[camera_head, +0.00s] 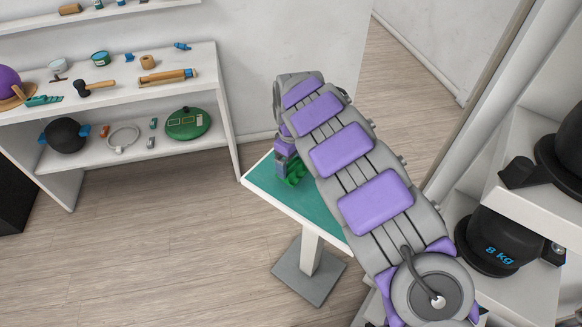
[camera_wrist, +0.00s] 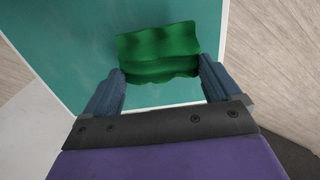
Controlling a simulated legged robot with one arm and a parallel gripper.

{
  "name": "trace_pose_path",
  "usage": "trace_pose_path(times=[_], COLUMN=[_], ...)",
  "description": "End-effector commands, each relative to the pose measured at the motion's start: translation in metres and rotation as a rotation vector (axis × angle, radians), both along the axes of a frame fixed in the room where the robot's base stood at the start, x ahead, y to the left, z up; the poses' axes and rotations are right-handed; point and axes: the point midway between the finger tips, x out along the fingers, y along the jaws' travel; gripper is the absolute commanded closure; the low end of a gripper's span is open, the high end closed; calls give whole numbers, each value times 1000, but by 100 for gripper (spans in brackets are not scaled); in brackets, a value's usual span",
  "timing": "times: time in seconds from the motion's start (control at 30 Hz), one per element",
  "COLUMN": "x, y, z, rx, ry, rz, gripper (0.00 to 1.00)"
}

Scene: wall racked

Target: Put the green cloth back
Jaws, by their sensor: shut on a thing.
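The green cloth (camera_wrist: 158,52) is a crumpled, bright green piece in the wrist view, between the two fingers of my gripper (camera_wrist: 162,85). The fingers are shut on its near part, one at each side. It is over the teal top of a small white-edged table (camera_wrist: 75,40); I cannot tell whether it touches the top. In the head view the cloth (camera_head: 296,170) shows as a small green patch beside my gripper (camera_head: 287,172), over the table (camera_head: 262,182). My arm hides much of the cloth and the table's right part.
A rack at the right holds black 8 kg weights (camera_head: 487,243). The floor (camera_head: 160,240) at front left is clear.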

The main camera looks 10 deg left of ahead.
Motion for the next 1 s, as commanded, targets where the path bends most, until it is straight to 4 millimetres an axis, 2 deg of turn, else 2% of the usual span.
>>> trace_pose_path(times=[0.2,0.47,0.5,0.57,0.97,1.0], x=[1,2,2,2,2,2], y=[1,1,1,1,0,1], z=[-29,-31,-32,-31,-38,-29], rx=[-2,-1,-1,-1,0,0], ry=[2,-1,-1,-1,-1,-1], rz=[0,0,0,0,-1,-1], gripper=[34,34,6,1,0,0])
